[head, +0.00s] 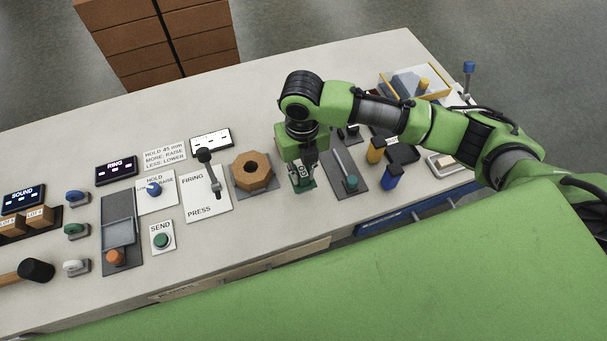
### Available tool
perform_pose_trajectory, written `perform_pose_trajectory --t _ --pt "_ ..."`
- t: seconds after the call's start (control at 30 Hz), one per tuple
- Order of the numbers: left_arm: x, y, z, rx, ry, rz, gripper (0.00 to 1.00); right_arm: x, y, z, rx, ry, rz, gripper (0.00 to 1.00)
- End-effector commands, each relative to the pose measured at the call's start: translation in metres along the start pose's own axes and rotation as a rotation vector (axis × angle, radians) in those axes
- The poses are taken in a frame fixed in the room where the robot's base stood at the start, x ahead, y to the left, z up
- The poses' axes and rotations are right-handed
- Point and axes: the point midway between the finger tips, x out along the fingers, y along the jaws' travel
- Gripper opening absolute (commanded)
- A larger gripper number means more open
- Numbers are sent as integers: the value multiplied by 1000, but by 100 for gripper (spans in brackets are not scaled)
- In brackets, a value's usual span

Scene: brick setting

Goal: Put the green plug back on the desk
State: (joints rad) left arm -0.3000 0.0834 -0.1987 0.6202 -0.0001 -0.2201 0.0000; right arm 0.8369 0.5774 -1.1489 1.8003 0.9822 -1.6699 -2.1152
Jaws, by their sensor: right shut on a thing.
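My right gripper (304,170) points down over the desk (265,225), just right of the brown octagonal ring. It is shut on the green plug (303,185), which shows as a dark green piece at and below the fingertips. The fingers hide part of the plug. It is low, close to the desktop, but I cannot tell whether it touches. A yellow plug-like piece (376,152) and a blue one (391,177) stand on the desk to the right. My left gripper is not in view.
Left of the gripper are the octagonal ring (251,168) and a lever on the firing panel (207,205). A yellow-edged tray (415,82) stands at the back right. The desk's front strip is bare.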

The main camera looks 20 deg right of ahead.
Motion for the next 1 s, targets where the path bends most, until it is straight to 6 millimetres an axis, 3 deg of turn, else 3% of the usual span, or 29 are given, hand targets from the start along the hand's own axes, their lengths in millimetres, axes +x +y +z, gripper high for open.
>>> perform_pose_trajectory --t 0.4,0.8,0.83,0.87,1.0 --pt "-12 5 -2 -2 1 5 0 40 -6 9 0 -1 1 0" --pt "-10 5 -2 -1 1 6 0 46 -6 9 0 -2 0 0" --pt "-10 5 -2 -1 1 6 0 46 -6 9 0 -2 0 24" --pt "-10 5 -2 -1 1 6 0 46 -6 9 0 -2 0 32" --pt "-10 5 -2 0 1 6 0 46 -6 8 0 -1 0 33"
